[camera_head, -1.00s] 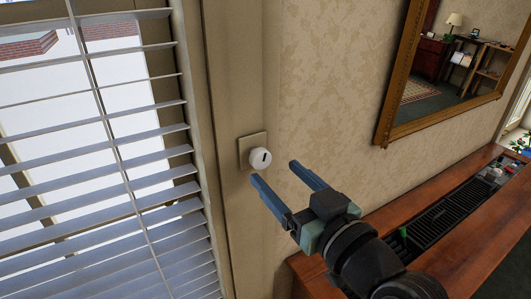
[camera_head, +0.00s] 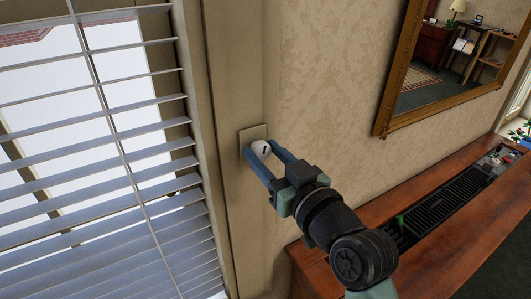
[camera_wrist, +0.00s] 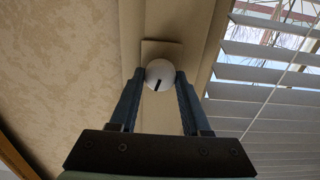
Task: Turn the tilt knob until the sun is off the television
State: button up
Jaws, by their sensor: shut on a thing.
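The tilt knob (camera_head: 261,149) is a white round knob with a dark mark, on a beige square plate (camera_head: 252,133) on the window frame. In the wrist view the knob (camera_wrist: 160,74) sits between the fingertips, its dark mark slightly off vertical. My gripper (camera_head: 264,153) is shut on the knob, one blue finger on each side; it also shows in the wrist view (camera_wrist: 158,80). The blind (camera_head: 110,130) at the left has its slats tilted partly open, with bright outdoors between them. The television is not in view.
A gold-framed mirror (camera_head: 385,115) hangs on the patterned wall at the right, reflecting a lamp and furniture. Below it runs a wooden ledge (camera_head: 450,215) with a black grille (camera_head: 440,207) and small items. The wall between the window frame and mirror is bare.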

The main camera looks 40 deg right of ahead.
grip_shut()
jog(key=shift+m, duration=1)
jog(key=o, duration=0.9)
grip_release()
